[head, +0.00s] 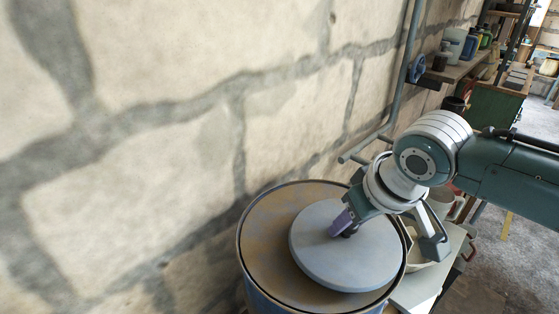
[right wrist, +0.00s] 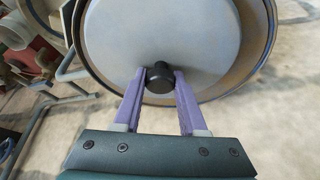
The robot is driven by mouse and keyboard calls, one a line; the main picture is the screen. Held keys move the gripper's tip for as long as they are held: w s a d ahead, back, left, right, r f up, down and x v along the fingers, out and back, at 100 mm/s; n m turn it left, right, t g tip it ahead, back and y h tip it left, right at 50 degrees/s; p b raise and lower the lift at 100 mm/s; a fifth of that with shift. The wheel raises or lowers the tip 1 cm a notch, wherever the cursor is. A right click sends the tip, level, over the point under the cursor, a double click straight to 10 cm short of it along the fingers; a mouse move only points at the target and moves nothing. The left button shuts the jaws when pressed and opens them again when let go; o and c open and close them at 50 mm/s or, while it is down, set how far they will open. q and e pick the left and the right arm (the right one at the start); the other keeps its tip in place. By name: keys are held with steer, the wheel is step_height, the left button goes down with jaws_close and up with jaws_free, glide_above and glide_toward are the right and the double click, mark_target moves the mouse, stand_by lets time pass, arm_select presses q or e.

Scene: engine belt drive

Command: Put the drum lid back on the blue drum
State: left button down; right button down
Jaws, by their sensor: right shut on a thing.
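The blue drum (head: 249,290) stands against the block wall, its brownish top (head: 268,222) showing inside a raised rim. The grey round drum lid (head: 345,265) is over the drum top, off to the right of its middle; I cannot tell whether it touches. My right gripper (head: 345,228) is shut on the lid's dark knob. In the right wrist view, the purple fingers (right wrist: 160,82) stand on either side of the black knob (right wrist: 160,76), and the lid (right wrist: 165,30) shows inside the drum's rim (right wrist: 262,45). My left gripper is not in view.
The block wall (head: 150,170) rises close behind the drum. Pipes (head: 396,85) run along it. A pale surface (head: 420,287) with containers lies right of the drum, under my right arm. A shelf with bottles (head: 455,68) stands farther back.

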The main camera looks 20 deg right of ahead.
steer(key=shift+f, duration=0.25)
stand_by(0.5)
steer(key=shift+c, duration=1.9)
jaws_free()
steer(key=shift+s+r, duration=0.2)
steer(key=shift+r, duration=0.25)
steer(key=v, duration=0.9)
steer(key=s+a+n+g, duration=0.1)
steer(key=s+a, duration=0.2)
steer(key=s, duration=0.5)
steer(key=s+a+n, duration=0.1)
steer(key=s+a, duration=0.2)
steer(key=s, duration=0.6)
step_height(320, 180, up, 19)
steer(key=p, duration=2)
steer(key=shift+f, duration=0.15)
